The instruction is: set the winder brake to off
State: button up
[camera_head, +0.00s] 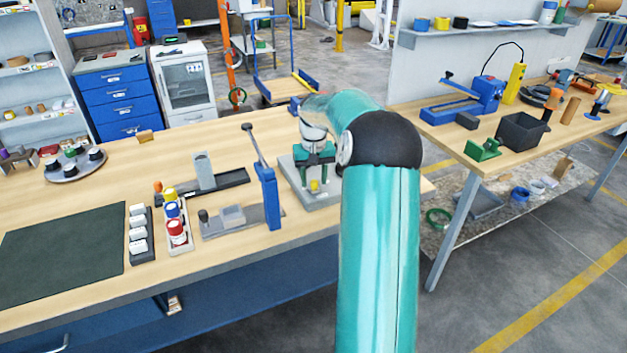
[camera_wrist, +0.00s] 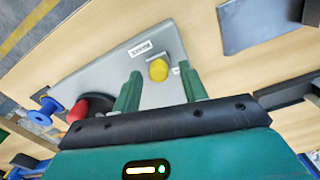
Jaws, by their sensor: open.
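A grey base plate with a small yellow knob (camera_wrist: 158,70) lies under my gripper (camera_wrist: 160,78) in the wrist view. I take this unit to be the winder; a white label (camera_wrist: 140,48) next to the knob is too small to read. My gripper is open, with its two green fingers on either side of the knob in the picture; I cannot tell if they touch it. A red knob (camera_wrist: 78,108) and a blue spool-like part (camera_wrist: 46,110) sit at the plate's left end. In the head view, the grey plate (camera_head: 325,196) is partly hidden by my gripper (camera_head: 316,172).
On the bench, a blue lever stand (camera_head: 267,195) rises just left of the plate. A tray with several coloured-topped bottles (camera_head: 175,228) and a dark mat (camera_head: 62,253) lie farther left. A second bench (camera_head: 400,108) stands at right across a floor gap.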

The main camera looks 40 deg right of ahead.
jog(key=shift+s+f, duration=0.25)
jog(key=shift+w+f, duration=0.3)
jog(key=shift+f, duration=0.05)
jog(key=shift+s+r, duration=0.1)
jog(key=shift+s, duration=0.15)
jog(key=shift+w, duration=0.15)
jog(key=c, duration=0.3)
grip_shut()
jog(key=shift+s+d, duration=0.3)
jog(key=shift+d, duration=0.65)
jog(key=shift+s+d, duration=0.3)
jog(key=shift+d, duration=0.6)
jog(key=shift+o, duration=1.5)
grip_release()
